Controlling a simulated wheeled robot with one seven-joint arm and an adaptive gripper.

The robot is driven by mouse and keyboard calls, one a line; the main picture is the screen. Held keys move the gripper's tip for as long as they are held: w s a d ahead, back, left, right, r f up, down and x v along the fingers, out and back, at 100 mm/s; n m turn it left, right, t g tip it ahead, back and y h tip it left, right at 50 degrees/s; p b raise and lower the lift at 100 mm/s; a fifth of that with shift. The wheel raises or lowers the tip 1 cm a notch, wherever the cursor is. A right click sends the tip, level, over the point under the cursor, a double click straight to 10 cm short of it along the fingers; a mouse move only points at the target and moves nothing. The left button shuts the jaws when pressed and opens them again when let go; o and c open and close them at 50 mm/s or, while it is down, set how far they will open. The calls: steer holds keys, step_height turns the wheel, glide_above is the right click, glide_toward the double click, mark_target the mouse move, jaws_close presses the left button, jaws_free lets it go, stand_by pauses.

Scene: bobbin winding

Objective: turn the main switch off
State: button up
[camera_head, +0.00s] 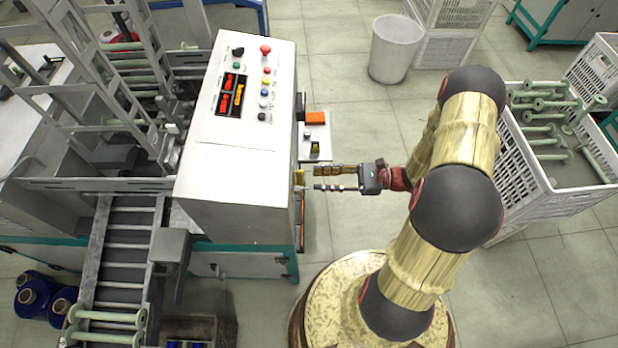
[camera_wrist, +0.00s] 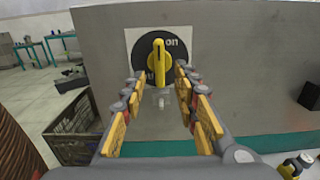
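The main switch (camera_wrist: 158,62) has a yellow handle on a black round dial with a white square plate, on the side wall of the grey cabinet. Its handle stands upright. The word "on" shows at the dial's upper right; a mark at the lower left is partly hidden. In the head view a bit of yellow (camera_head: 299,178) shows at the cabinet's side, seen edge-on. My gripper (camera_wrist: 158,82) is open and empty, with its fingertips on either side of the handle in the wrist view. In the head view my gripper (camera_head: 316,179) points left, close to the cabinet side; contact cannot be told.
The cabinet (camera_head: 232,150) carries a panel of buttons, including a red mushroom button (camera_head: 265,50). A small box with an orange top (camera_head: 315,118) sticks out beside my gripper. A white crate of green bobbins (camera_head: 555,180) and a white bin (camera_head: 394,48) stand to the right.

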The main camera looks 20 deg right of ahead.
mark_target(299, 178)
steer(key=shift+x, duration=2.05)
steer(key=c, duration=0.8)
